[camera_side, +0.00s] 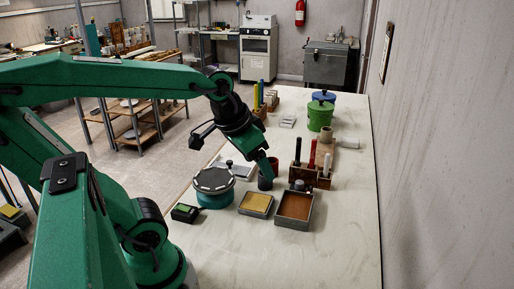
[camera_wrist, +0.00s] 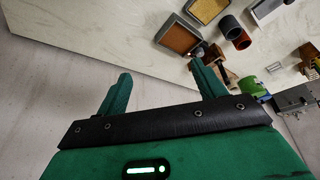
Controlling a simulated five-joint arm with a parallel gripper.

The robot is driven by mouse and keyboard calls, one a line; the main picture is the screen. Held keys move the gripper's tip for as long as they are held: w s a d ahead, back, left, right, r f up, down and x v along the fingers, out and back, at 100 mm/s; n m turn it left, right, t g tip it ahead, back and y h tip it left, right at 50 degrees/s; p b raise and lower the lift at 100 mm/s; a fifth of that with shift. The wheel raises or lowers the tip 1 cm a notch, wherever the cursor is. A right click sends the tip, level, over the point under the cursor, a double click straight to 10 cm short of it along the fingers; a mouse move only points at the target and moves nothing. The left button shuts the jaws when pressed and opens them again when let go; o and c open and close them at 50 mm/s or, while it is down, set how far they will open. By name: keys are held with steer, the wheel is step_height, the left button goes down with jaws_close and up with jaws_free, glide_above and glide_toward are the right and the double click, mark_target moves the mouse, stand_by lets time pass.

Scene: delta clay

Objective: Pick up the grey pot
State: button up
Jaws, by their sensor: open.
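A small dark grey pot (camera_side: 265,183) stands on the pale worktop, right of the teal round turntable. In the wrist view the grey pot (camera_wrist: 229,24) is near the top, right of centre, with a reddish-brown round shape against it. A second dark pot (camera_side: 274,164) stands close behind it in the side view, partly hidden by my gripper. My gripper (camera_side: 265,168) points down, its fingertips over or beside the pots; the exact gap is hard to tell. In the wrist view my gripper (camera_wrist: 161,82) has its two green fingers wide apart with nothing between them.
A yellow tray (camera_side: 257,203) and a brown tray (camera_side: 294,207) lie in front of the pots. A wooden tool holder (camera_side: 323,181) stands at right. The turntable (camera_side: 213,184) is at left. Green and blue lidded pots (camera_side: 320,114) stand farther back.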

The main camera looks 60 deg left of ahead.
steer(key=w+a+f+n+g, duration=0.2)
steer(key=w+a+f+g, duration=0.15)
steer(key=w+a, duration=0.75)
steer(key=w+a+f+n+g, duration=0.15)
steer(key=w+a+f, duration=0.25)
steer(key=a+f, duration=0.8)
steer(key=shift+n, duration=0.25)
steer(key=shift+w+d+f, duration=0.1)
steer(key=shift+w+f, duration=0.05)
steer(key=shift+f, duration=3.65)
steer(key=c, duration=1.1)
steer(key=shift+r, duration=0.2)
